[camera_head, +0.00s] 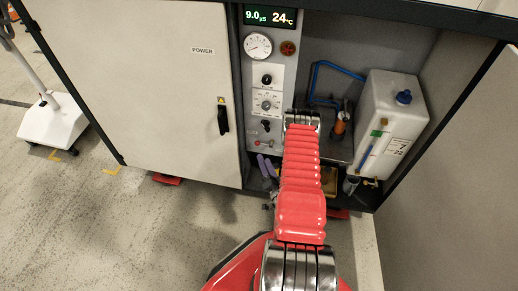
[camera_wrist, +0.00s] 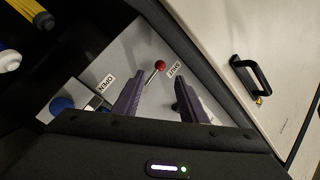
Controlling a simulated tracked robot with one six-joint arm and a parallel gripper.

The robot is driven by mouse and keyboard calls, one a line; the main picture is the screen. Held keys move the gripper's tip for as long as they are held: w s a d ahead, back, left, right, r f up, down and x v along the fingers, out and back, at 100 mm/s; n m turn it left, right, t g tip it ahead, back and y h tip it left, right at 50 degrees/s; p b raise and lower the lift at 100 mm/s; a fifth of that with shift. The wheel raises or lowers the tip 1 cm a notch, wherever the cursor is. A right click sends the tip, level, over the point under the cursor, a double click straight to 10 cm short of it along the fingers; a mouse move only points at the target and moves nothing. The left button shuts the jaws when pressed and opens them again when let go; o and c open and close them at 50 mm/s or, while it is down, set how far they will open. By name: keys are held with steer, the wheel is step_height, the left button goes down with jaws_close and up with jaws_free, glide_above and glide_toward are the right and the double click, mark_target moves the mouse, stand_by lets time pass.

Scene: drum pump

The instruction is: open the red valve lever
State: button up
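The red valve lever (camera_wrist: 160,66) has a round red knob on a thin metal rod, mounted on a grey panel between labels OPEN and SHUT. Its knob lies beside the SHUT label (camera_wrist: 174,69); the OPEN label (camera_wrist: 106,82) is to the left. My gripper (camera_wrist: 158,82) is open, with its two purple fingers apart and nothing between them that I can see held. The knob shows just beyond the fingertips, and the rod's lower end is near the left finger. In the head view my gripper (camera_head: 266,165) is just below the small red lever (camera_head: 257,142).
The control panel (camera_head: 264,80) stands between a closed cabinet door (camera_head: 145,90) with a black handle and an open bay. The bay holds a white tank (camera_head: 390,110), an orange-topped part (camera_head: 341,123) and blue tubing. A blue round button (camera_wrist: 61,105) shows left of the fingers.

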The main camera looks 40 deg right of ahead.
steer(key=x, duration=0.8)
steer(key=shift+w, duration=0.25)
steer(key=shift+d, duration=0.15)
steer(key=shift+c, duration=0.5)
jaws_close()
